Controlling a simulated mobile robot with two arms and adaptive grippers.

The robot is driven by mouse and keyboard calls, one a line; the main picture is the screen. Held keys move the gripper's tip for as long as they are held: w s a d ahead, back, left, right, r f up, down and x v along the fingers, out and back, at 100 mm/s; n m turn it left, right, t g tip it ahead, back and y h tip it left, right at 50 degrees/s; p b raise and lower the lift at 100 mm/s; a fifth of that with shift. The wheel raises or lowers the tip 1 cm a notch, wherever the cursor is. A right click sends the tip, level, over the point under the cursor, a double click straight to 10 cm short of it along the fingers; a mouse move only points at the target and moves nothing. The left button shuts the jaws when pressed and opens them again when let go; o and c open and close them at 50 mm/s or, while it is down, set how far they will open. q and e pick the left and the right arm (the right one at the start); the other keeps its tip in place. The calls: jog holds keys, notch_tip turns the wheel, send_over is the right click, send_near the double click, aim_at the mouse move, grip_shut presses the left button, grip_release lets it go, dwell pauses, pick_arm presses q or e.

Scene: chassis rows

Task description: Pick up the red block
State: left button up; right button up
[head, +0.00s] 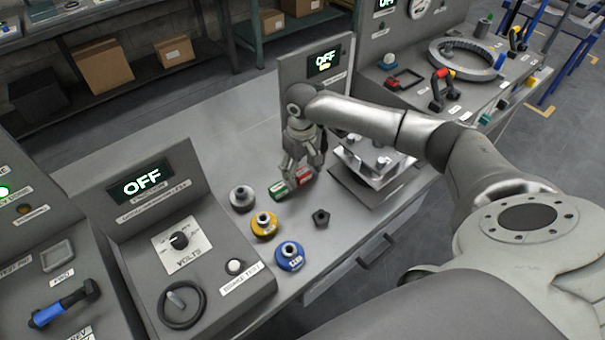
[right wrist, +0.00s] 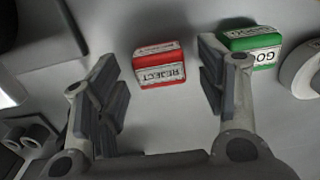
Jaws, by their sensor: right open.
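The red block (right wrist: 158,66), with a white label reading REJECT, lies on the grey bench between the two open fingers of my right gripper (right wrist: 160,95) in the right wrist view. The fingers appear apart from it on both sides. In the head view the red block (head: 305,172) is partly hidden by my right gripper (head: 303,172), which points down over it. A green block (right wrist: 250,44) labelled GO sits just outside one finger; it also shows in the head view (head: 279,190). My left gripper is in neither view.
Grey, yellow (head: 264,225) and blue (head: 289,257) round pieces stand left of the blocks, and a dark hex nut (head: 321,217) lies in front. A metal plate fixture (head: 375,160) stands close on the right. A control console (head: 190,240) bounds the left side.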

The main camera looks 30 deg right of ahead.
jog(key=shift+f, duration=0.2)
jog(key=c, duration=1.1)
jog(key=shift+o, duration=0.2)
jog(key=shift+r, duration=0.15)
